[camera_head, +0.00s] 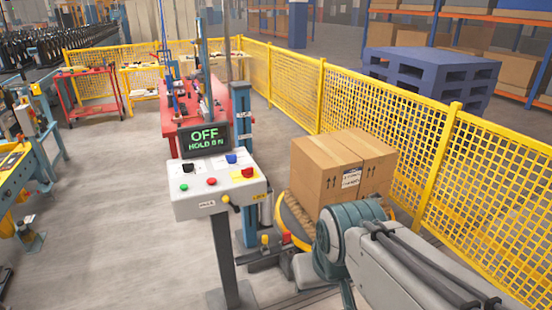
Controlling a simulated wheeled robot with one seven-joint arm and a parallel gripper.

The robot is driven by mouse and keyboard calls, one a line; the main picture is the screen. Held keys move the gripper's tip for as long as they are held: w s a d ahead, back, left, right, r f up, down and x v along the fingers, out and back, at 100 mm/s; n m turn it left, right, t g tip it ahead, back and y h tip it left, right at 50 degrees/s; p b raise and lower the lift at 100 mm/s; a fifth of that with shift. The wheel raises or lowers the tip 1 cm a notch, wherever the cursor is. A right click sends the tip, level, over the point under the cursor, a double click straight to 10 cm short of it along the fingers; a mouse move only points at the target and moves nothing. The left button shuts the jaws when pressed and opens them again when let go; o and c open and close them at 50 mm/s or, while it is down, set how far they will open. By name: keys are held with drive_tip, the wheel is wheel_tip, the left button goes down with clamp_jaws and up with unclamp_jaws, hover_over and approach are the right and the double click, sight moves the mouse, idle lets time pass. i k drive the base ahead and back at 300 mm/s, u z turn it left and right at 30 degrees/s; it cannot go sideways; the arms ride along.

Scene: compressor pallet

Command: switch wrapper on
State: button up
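The wrapper's control box (215,188) is a white sloped panel on a dark post, left of centre. Its display (204,138) reads "OFF" in green, with a smaller line like "HOLD" that I cannot read fully. On the panel are a green button (184,188), a red button (211,181), a black knob (188,167), a blue control (231,158) and a red control on a yellow plate (247,173). The wrapper's blue mast (243,130) stands behind it. My arm reaches in from the lower right, and my gripper is not visible.
Cardboard boxes (326,171) stand on the wrapper's round base right of the panel, close to my arm. A yellow mesh fence (343,97) runs along the right. A red bench (222,101) is behind. The grey floor left of the panel is clear.

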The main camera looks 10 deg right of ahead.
sight(247, 172)
drive_tip(key=z, duration=0.2)
drive_tip(key=i, duration=1.25)
drive_tip(key=u, duration=0.6)
